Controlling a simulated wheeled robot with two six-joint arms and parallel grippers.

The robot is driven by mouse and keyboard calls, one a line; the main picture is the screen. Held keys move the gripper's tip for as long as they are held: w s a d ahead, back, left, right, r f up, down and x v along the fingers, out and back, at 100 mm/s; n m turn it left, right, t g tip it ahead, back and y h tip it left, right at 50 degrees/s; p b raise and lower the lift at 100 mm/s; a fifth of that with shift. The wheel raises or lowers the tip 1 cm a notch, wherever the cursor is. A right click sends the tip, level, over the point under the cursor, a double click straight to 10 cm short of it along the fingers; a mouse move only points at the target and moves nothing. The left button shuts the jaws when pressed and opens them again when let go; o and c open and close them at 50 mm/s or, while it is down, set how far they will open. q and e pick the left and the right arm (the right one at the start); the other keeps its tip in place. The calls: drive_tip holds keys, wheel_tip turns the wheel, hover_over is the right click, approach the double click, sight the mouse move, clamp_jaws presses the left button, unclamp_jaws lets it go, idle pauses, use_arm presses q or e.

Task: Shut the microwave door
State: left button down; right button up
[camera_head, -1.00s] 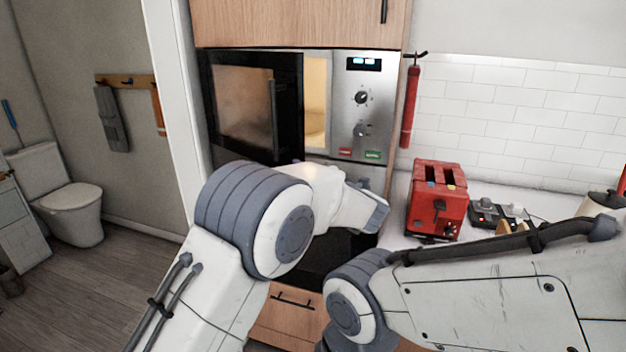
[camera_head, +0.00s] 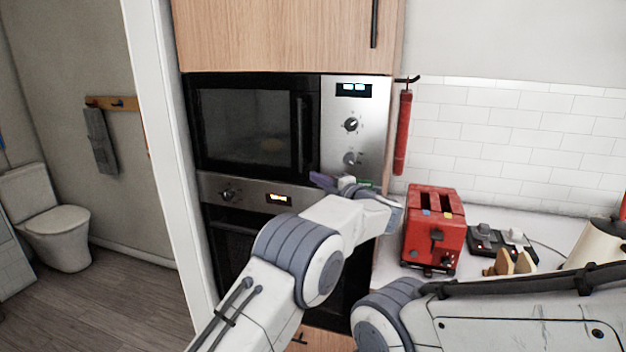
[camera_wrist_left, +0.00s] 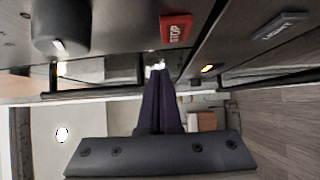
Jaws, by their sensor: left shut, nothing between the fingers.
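The microwave (camera_head: 355,110) is built into a wood cabinet. Its dark glass door (camera_head: 240,125) lies flat across the front, in line with the silver control panel, and hides the inside. A dark vertical handle (camera_head: 304,130) is on the door's right side. My left gripper (camera_head: 318,180) is shut and empty, at the lower right corner of the door below the panel; I cannot tell if it touches. In the left wrist view, its purple fingers (camera_wrist_left: 159,105) are together near the red stop button (camera_wrist_left: 176,29). My right gripper is out of view.
An oven panel (camera_head: 260,195) is below the microwave. A red toaster (camera_head: 434,230) stands on the counter to the right, with a dark switch box (camera_head: 490,240) beside it. A red roll (camera_head: 402,130) hangs right of the microwave. The bathroom doorway is at left.

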use_arm(q)
drive_tip(key=shift+d, duration=0.2)
drive_tip(key=b+v, duration=0.4)
drive_tip(key=v, duration=0.5)
drive_tip(key=w+a+m+t+h, duration=0.35)
drive_tip(key=a+m+h, duration=0.3)
drive_tip(key=m, duration=0.45)
drive_tip(key=s+a+f+m+g+h, duration=0.4)
drive_tip(key=f+m+h, duration=0.1)
drive_tip(key=f+m, duration=0.15)
drive_tip(key=s+a+f+m+g, duration=0.3)
drive_tip(key=s+a+f+g, duration=0.15)
drive_tip(key=s, duration=0.55)
drive_tip(key=s+a+f+m+g, duration=0.25)
drive_tip(key=s+a+f, duration=0.3)
drive_tip(key=s, duration=0.55)
drive_tip(key=s+a+f+m+g, duration=0.2)
drive_tip(key=s+a+f+g, duration=0.3)
drive_tip(key=s, duration=0.5)
drive_tip(key=s+d+r+m+g, duration=0.1)
drive_tip(key=s+d+r+m, duration=0.1)
drive_tip(key=s+d+m, duration=0.2)
drive_tip(key=s+d+r+m+g, duration=0.1)
drive_tip(key=s+d+r+m, duration=0.1)
drive_tip(key=s+d, duration=0.7)
drive_tip(key=shift+s+d+r+m, duration=0.2)
drive_tip(key=shift+d+r+m, duration=0.1)
drive_tip(key=shift+d+m, duration=0.75)
